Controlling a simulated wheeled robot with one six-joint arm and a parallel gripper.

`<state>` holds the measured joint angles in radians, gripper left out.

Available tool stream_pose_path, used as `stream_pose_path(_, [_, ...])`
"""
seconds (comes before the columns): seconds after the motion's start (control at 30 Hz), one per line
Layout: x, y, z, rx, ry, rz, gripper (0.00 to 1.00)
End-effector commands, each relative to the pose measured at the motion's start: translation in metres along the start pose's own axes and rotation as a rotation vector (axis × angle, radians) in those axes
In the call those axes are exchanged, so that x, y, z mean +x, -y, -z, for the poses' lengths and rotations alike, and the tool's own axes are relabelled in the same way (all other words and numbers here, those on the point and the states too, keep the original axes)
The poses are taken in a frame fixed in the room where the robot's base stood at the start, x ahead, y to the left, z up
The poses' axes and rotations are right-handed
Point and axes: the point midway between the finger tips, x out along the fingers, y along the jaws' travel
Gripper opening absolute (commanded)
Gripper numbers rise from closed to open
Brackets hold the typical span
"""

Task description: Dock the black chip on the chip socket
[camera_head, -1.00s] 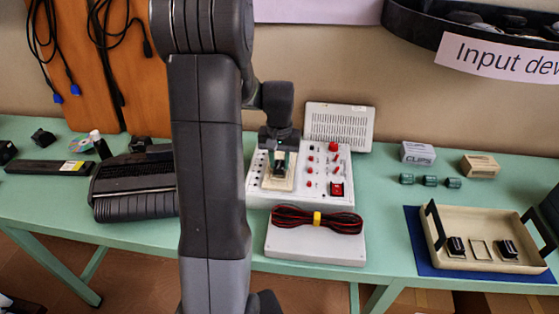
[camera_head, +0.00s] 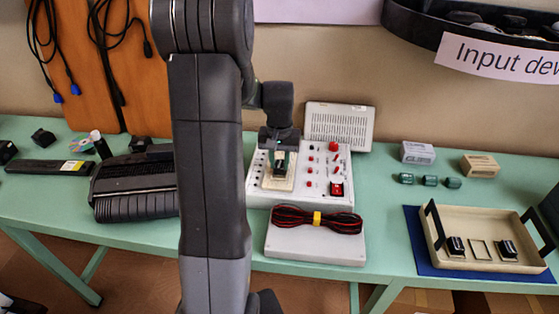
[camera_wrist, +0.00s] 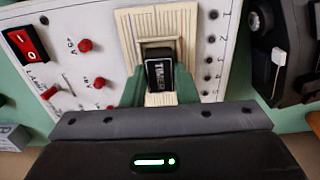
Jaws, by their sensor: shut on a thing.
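The black chip (camera_wrist: 160,76), a small dark block with pale lettering, is between the fingers of my gripper (camera_wrist: 160,88) in the wrist view. My gripper (camera_head: 280,165) is shut on it. The chip socket (camera_wrist: 187,20), a cream ribbed plate with a raised square frame, lies directly beyond the chip; it also shows in the head view (camera_head: 279,184). The chip overlaps the frame's opening in the wrist view. Whether it is seated in it or just above it, I cannot tell. In the head view my gripper hides most of the chip.
The socket is on a white panel (camera_head: 315,191) with red knobs and a red switch (camera_wrist: 24,43). A white box with red-black cable (camera_head: 317,218) lies in front. A dark ribbed device (camera_head: 135,200) stands left. A tray (camera_head: 480,266) with black parts stands right.

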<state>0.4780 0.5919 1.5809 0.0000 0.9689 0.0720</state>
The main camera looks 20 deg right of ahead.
Motion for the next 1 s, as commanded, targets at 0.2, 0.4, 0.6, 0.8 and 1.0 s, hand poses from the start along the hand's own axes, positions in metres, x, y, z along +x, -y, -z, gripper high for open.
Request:
stream_pose_path(0.2, [0.003, 0.0, 0.0, 0.0, 0.0, 0.0, 0.04])
stream_pose_path(0.4, [0.007, 0.0, 0.0, 0.0, 0.0, 0.0, 0.04])
stream_pose_path(0.6, [0.011, 0.0, 0.0, 0.0, 0.001, 0.0, 0.04])
stream_pose_path(0.8, [0.013, 0.0, 0.0, 0.0, 0.0, 0.0, 0.35])
stream_pose_path(1.0, [0.013, 0.0, 0.0, 0.0, 0.0, 0.0, 0.35])
